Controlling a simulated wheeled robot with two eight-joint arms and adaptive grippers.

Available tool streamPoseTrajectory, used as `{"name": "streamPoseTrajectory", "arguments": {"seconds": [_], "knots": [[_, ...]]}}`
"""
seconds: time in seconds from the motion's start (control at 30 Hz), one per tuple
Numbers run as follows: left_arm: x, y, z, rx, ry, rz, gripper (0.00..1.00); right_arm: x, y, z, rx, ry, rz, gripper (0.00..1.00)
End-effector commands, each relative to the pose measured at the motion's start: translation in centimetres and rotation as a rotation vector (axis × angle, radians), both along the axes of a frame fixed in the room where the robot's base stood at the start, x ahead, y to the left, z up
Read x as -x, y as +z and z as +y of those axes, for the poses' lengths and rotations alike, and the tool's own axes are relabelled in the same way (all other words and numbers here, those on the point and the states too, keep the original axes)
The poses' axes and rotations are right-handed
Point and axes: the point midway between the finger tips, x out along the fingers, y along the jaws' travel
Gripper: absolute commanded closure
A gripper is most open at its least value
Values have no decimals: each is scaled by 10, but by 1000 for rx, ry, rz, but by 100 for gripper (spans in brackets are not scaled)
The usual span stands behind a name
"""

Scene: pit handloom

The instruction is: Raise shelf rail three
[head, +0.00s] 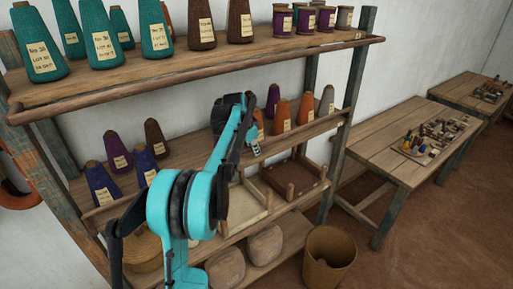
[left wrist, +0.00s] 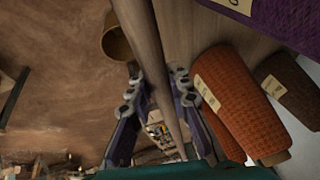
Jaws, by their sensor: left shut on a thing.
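The wooden rack has long front rails on its shelves. The top rail (head: 200,77) runs under the upper cones. The middle shelf's front rail (head: 312,132) is round wood and crosses the left wrist view (left wrist: 149,50). My left gripper (head: 253,148) is at this rail, its fingers on either side of it in the left wrist view (left wrist: 156,82), shut on it. My arm hides part of the rail in the head view. I cannot tell by any label which rail is number three. My right gripper is not in view.
An orange cone (left wrist: 235,100) and a brown cone (left wrist: 292,85) stand close behind the rail. A bin (head: 330,255) stands on the floor by the rack. Tables (head: 385,150) stand at the right.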

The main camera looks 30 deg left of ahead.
Motion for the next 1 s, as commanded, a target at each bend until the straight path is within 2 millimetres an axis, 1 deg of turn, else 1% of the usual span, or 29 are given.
{"name": "streamPoseTrajectory", "arguments": {"seconds": [0.3,0.8,0.83,0.87,0.9,1.0], "knots": [[-2,-1,8,-9,1,-1,100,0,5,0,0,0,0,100],[-3,-1,9,-11,2,-2,100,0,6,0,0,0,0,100],[-3,-1,9,-11,2,-2,74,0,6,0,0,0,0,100],[-3,-1,9,-11,2,-1,66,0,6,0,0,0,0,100],[-3,-1,9,-11,2,-1,60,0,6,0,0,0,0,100],[-3,-2,9,-10,1,-2,60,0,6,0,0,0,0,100]]}}
